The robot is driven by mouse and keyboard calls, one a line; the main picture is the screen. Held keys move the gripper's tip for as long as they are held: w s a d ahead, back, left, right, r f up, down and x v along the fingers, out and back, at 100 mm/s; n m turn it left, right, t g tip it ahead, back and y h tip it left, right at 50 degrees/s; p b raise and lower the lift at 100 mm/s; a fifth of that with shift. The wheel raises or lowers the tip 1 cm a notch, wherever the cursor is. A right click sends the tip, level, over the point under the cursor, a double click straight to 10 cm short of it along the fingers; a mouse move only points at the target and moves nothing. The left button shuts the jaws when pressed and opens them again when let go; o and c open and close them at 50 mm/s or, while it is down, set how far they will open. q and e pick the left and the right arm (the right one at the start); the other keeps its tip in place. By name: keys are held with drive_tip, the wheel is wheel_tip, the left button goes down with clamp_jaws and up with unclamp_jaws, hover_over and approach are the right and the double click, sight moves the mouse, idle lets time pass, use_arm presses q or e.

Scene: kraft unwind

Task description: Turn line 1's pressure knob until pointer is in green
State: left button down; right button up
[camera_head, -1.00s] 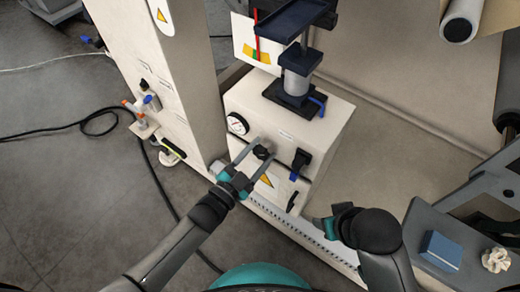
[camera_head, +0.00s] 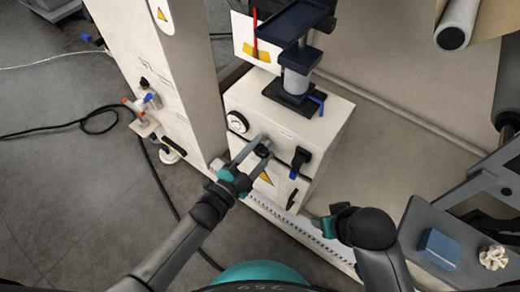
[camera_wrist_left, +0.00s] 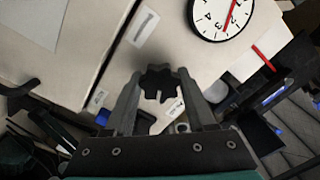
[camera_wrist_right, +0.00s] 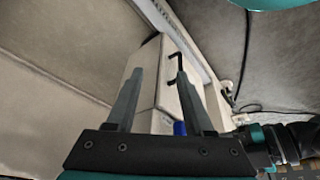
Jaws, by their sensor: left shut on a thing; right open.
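The dark lobed knob (camera_head: 264,151) is on the front of a cream box (camera_head: 318,116). In the left wrist view the knob (camera_wrist_left: 160,84) sits between my left gripper's fingertips. My left gripper (camera_head: 260,150) is shut on it. A round white gauge (camera_head: 237,122) is left of the knob. It also shows in the left wrist view (camera_wrist_left: 222,13), cut off at the top, with a red pointer near the numbers 2 and 3. No green shows on its visible part. My right gripper (camera_wrist_right: 158,88) is open and empty, low in front of the box.
A dark handle with a blue tip (camera_head: 299,160) is right of the knob. A dark stand (camera_head: 297,85) rises on the box. Behind it is a panel with a red bar and yellow patch (camera_head: 250,50). A blue block (camera_head: 439,247) lies on the grey surface at right.

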use_arm(q)
drive_tip(key=shift+c, duration=1.2)
unclamp_jaws()
use_arm(e)
drive_tip(key=shift+r, duration=0.15)
use_arm(q)
drive_tip(key=shift+s+a, duration=0.3)
drive_tip(key=shift+s, duration=0.1)
drive_tip(key=p+v, duration=0.4)
drive_tip(key=v, duration=1)
use_arm(e)
wheel_tip(320, 180, down, 8)
drive_tip(key=s+g, duration=0.1)
drive_tip(key=s, duration=0.1)
drive_tip(key=shift+s+d, duration=0.2)
drive_tip(key=shift+s, duration=0.2)
use_arm(q)
drive_tip(key=shift+s+a, duration=0.1)
drive_tip(key=shift+s, duration=0.05)
